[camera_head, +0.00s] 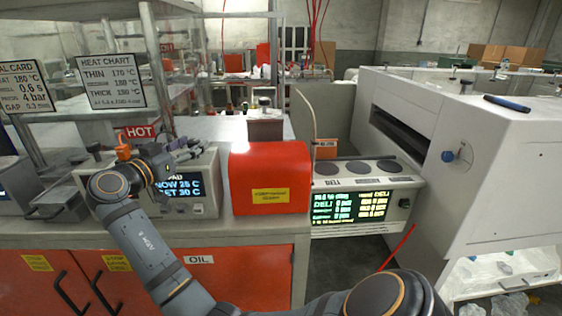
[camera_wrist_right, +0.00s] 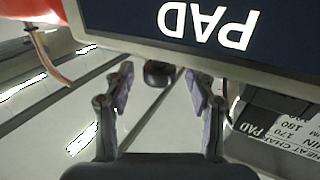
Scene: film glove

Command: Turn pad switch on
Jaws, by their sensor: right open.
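The pad unit (camera_head: 205,205) is a pale box on the bench at the left, with a lit display (camera_head: 185,187) reading NOW 25 C and SET 20 C. Its PAD label (camera_wrist_right: 205,22) shows upside down in the right wrist view. A small dark knob-like part (camera_wrist_right: 158,73), perhaps the switch, sits just beyond and between my right fingertips there. I cannot tell its setting. My right gripper (camera_head: 190,150) is in front of the upper part of the unit, and its open, empty jaws also show in the wrist view (camera_wrist_right: 160,88). My left gripper is not in view.
A red box (camera_head: 270,170) with a yellow label stands right of the unit. A DELI panel (camera_head: 365,185) and a large white machine (camera_head: 470,150) are further right. A HOT sign (camera_head: 140,131) and a heat chart (camera_head: 110,82) are behind my right arm.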

